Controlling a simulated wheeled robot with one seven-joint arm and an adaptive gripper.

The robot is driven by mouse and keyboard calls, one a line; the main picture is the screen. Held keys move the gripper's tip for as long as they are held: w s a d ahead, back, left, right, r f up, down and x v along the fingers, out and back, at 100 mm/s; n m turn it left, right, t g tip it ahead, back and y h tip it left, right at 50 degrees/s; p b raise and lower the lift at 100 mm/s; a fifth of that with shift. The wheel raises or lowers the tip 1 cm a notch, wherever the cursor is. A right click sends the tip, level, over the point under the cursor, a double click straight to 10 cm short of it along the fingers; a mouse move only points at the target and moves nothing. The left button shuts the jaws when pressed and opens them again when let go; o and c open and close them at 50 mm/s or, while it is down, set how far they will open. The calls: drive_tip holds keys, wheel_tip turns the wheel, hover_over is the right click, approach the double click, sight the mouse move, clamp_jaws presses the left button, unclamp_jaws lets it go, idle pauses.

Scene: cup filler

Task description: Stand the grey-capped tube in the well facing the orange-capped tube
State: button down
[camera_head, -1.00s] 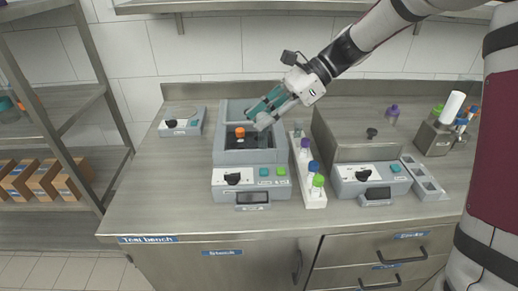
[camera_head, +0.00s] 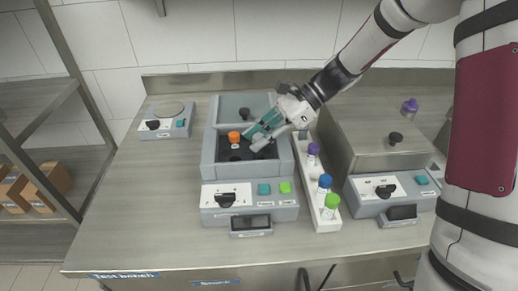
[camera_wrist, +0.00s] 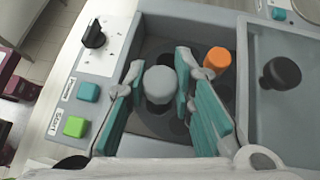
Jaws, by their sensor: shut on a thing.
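The grey-capped tube (camera_wrist: 160,84) is between the fingers of my gripper (camera_wrist: 165,98) in the wrist view, over the dark well plate of the open device. In the head view my gripper (camera_head: 262,137) reaches into the device, and its fingers hide the tube. The orange-capped tube (camera_head: 234,137) stands in the plate to the left of my gripper; in the wrist view it (camera_wrist: 217,60) is just right of the grey cap. Dark wells show around the tubes. The grey tube's lower end is hidden, so I cannot tell whether it is in a well.
The device (camera_head: 208,160) has raised grey walls and a see-through lid (camera_head: 245,104) open at the back. A white rack (camera_head: 322,217) with purple-, blue- and green-capped tubes stands to its right. A closed second device (camera_head: 385,140) is further right, a small scale (camera_head: 166,118) at left.

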sight(260, 153)
drive_tip(key=shift+f, duration=1.75)
drive_tip(key=shift+s+f, duration=0.1)
drive_tip(key=shift+f, duration=0.3)
drive_tip(key=c, duration=1.4)
unclamp_jaws()
drive_tip(key=shift+f, duration=0.15)
drive_tip(key=shift+o, duration=0.2)
drive_tip(key=shift+f, duration=0.1)
